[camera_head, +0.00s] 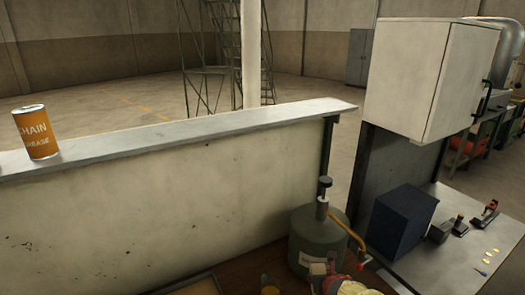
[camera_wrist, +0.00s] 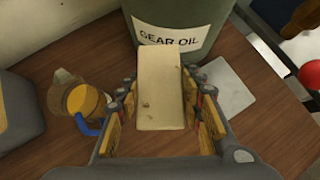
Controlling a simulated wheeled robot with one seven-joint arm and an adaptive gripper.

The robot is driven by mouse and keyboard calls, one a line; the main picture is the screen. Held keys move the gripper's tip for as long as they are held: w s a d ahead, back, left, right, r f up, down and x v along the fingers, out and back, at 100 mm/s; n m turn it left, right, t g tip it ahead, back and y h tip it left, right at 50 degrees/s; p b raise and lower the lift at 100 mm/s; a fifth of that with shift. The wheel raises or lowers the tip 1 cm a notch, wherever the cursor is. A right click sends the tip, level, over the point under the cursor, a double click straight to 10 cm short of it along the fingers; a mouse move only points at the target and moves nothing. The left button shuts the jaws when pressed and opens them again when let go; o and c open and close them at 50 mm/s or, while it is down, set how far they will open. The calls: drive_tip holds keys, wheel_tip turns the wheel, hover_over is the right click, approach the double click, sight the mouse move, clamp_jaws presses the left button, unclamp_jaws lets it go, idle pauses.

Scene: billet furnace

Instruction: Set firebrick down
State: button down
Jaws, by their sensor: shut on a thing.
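The firebrick, a pale cream block (camera_wrist: 160,100), is between the fingers of my gripper (camera_wrist: 160,88) in the wrist view. The fingers are shut on its two long sides. Its far end is just in front of the green gear oil drum (camera_wrist: 185,38), overlapping the label in the picture. Wooden tabletop (camera_wrist: 222,58) lies below the brick. I cannot tell whether the brick touches the wood. In the head view my gripper (camera_head: 345,285) shows only partly at the bottom edge, beside the drum (camera_head: 305,240).
A clear jug with yellow contents and a blue handle (camera_wrist: 80,103) stands left of the gripper. A grey container (camera_wrist: 20,115) is farther left. A pale flat sheet (camera_wrist: 230,90) lies to the right. In the head view, a grease can (camera_head: 36,133) stands on the wall ledge (camera_head: 200,128).

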sight(319, 269)
drive_tip(key=f+b, duration=0.2)
drive_tip(key=f, duration=0.1)
drive_tip(key=f+b, duration=0.2)
drive_tip(key=f, duration=0.2)
drive_tip(key=f+b, duration=0.3)
drive_tip(key=shift+s+f, duration=0.15)
drive_tip(key=shift+s, duration=0.15)
wheel_tip(319, 269, up, 14)
drive_tip(key=p, duration=1)
drive_tip(key=shift+w, duration=0.15)
wheel_tip(319, 269, down, 13)
drive_tip(key=b, duration=0.9)
drive_tip(key=shift+f, duration=0.15)
drive_tip(key=shift+f+b, duration=0.35)
drive_tip(key=shift+b, duration=0.15)
drive_tip(key=shift+s, duration=0.2)
